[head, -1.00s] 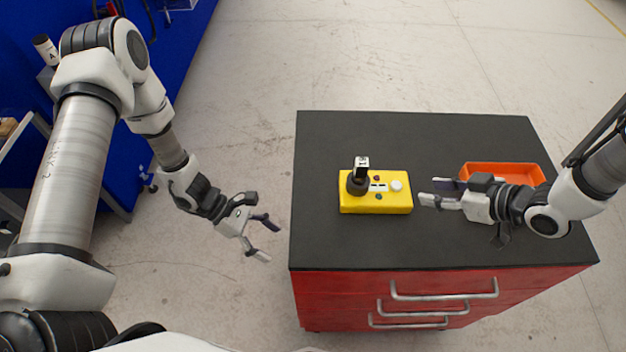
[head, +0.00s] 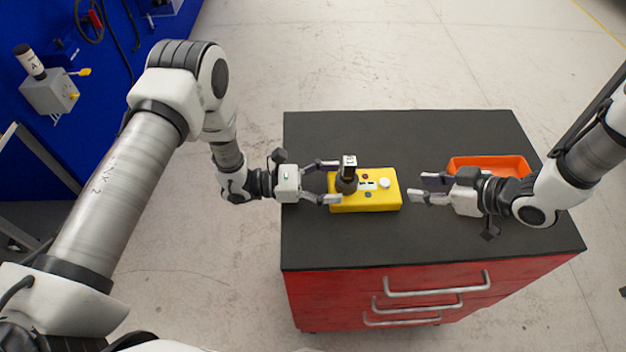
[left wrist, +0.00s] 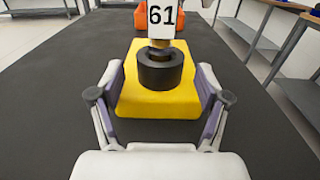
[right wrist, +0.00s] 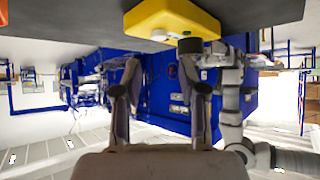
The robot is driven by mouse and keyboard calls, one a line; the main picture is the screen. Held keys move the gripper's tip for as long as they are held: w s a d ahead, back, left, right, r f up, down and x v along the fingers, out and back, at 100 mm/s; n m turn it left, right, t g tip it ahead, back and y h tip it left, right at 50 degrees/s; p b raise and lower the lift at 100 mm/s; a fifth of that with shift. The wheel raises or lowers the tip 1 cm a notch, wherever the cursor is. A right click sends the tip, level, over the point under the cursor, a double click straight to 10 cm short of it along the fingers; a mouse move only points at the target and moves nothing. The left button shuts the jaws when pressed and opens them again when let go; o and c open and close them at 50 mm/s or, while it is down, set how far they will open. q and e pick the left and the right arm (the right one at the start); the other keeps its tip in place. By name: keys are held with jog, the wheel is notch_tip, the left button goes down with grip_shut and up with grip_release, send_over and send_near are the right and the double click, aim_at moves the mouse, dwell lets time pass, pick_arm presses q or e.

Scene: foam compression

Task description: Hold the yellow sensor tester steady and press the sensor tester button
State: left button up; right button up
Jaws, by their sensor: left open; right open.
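The yellow sensor tester (head: 375,203) lies on the black cabinet top, with a black round socket and an upright piece labelled 61 (left wrist: 161,18) at its left end. A white round button (head: 384,183) and small coloured buttons sit on its top. My left gripper (head: 332,181) is open at the tester's left end. In the left wrist view its fingers (left wrist: 160,100) lie on either side of the yellow body; contact is unclear. My right gripper (head: 424,188) is open and empty, a little right of the tester. The tester also shows in the right wrist view (right wrist: 170,16).
An orange tray (head: 487,162) stands on the cabinet top behind my right gripper. The black cabinet top (head: 350,245) is clear in front of the tester and behind it. Red drawers with metal handles (head: 435,282) are below the front edge.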

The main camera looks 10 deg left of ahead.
aim_at(364, 186)
pick_arm(q)
jog(key=x, duration=0.3)
jog(key=shift+a, duration=0.2)
pick_arm(e)
jog(key=shift+d, duration=0.15)
pick_arm(q)
grip_shut()
pick_arm(e)
grip_shut()
pick_arm(q)
jog(key=shift+f, duration=0.1)
dwell(0.6)
